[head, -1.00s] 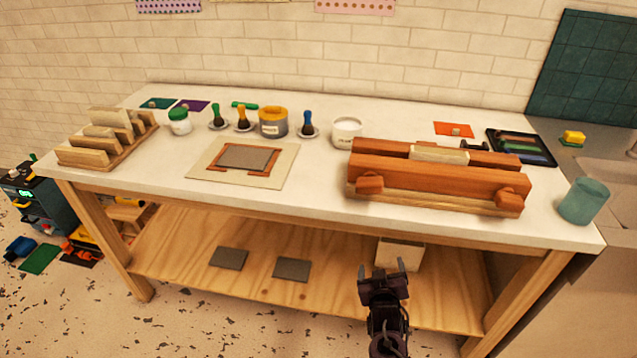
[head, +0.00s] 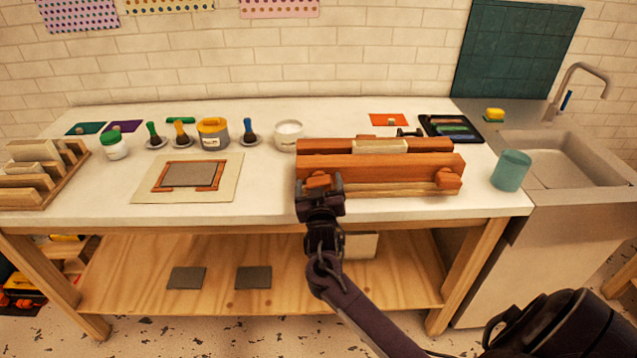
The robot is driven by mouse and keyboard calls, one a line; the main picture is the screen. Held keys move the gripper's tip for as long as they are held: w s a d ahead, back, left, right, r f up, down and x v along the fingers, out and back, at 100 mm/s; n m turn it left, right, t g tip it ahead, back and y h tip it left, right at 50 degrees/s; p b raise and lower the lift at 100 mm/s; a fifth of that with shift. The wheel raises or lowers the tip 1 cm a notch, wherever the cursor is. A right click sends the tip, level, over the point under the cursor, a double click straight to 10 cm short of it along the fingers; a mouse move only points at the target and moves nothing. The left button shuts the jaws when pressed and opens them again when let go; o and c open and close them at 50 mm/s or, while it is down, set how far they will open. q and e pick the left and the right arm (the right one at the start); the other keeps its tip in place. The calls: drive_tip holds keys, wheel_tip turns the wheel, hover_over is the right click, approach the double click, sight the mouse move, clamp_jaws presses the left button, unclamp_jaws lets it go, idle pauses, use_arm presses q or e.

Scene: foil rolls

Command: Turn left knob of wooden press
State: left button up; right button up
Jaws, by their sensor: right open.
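The wooden press (head: 385,167) stands on the right part of the white table. It has reddish beams and a pale block on top. Its left knob (head: 318,181) is on the front face, partly hidden by my right gripper. Its right knob (head: 447,178) is in clear view. My right gripper (head: 320,187) is at the left knob, open, with its fingers to either side of it. I cannot tell whether the fingers touch the knob. My left gripper is not in view.
A teal cup (head: 510,170) stands right of the press, near the sink (head: 570,160). A framed grey plate (head: 192,175) lies on a mat to the left. A wooden rack (head: 40,180) is at the far left.

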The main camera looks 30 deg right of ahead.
drive_tip(key=c, duration=1)
drive_tip(key=shift+f+m+b, duration=0.2)
drive_tip(key=shift+m+b, duration=0.35)
drive_tip(key=shift+m, duration=0.55)
drive_tip(key=shift+r+m, duration=0.1)
drive_tip(key=shift+m, duration=0.9)
drive_tip(key=o, duration=1)
drive_tip(key=shift+d+r, duration=0.1)
drive_tip(key=b+v, duration=0.2)
drive_tip(key=v, duration=0.6)
